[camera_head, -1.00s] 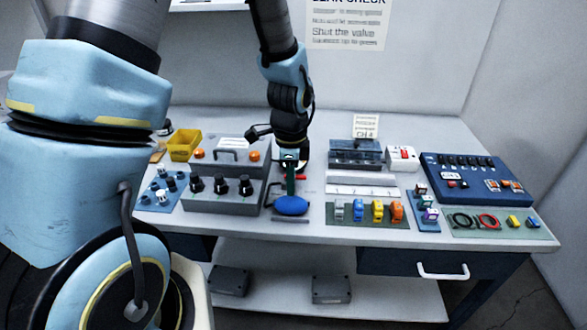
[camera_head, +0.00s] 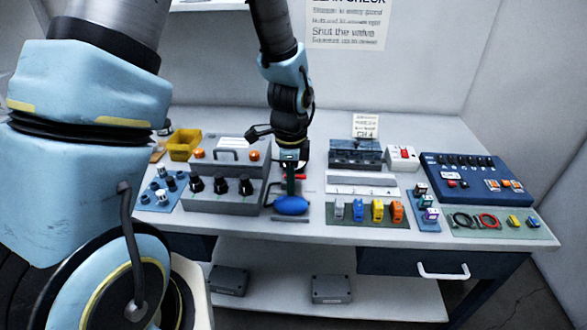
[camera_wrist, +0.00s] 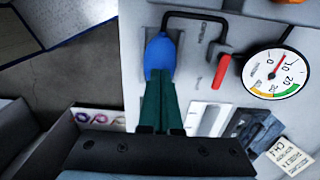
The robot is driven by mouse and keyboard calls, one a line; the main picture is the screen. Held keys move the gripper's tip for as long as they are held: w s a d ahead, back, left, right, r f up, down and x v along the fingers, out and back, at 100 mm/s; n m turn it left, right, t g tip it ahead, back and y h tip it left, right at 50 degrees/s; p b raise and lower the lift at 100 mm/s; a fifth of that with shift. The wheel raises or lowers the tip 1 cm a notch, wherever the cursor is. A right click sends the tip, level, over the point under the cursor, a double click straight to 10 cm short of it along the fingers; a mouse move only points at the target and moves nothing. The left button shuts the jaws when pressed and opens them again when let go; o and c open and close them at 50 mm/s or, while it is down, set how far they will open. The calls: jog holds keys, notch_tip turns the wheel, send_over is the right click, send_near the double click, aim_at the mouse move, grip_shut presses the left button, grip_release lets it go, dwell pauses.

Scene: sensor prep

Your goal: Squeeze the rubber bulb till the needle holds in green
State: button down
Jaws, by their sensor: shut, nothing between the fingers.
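The blue rubber bulb (camera_head: 291,205) lies at the front edge of the table, and it also shows in the wrist view (camera_wrist: 158,52). My gripper (camera_wrist: 160,82) has green fingers that lie together, shut and empty, with their tips at the bulb's near end in the wrist view. Whether the tips touch the bulb is hard to tell. The round white gauge (camera_wrist: 262,75) has a red needle pointing up and right, outside the green arc at lower right and the yellow arc at the bottom. A black hose (camera_wrist: 192,14) runs from the bulb. A red lever (camera_wrist: 221,71) stands between bulb and gauge.
A grey box with black knobs (camera_head: 219,205) stands left of the bulb. A board with coloured connectors (camera_head: 368,221) is to the right, with a blue switch panel (camera_head: 477,177) farther right. A yellow bin (camera_head: 183,144) sits at the back left.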

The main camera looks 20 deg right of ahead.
jog(key=shift+f+b, duration=0.85)
jog(key=shift+f, duration=0.5)
dwell(0.5)
jog(key=shift+r, duration=0.1)
notch_tip(320, 180, up, 7)
jog(key=p, duration=0.6)
dwell(0.5)
dwell(0.6)
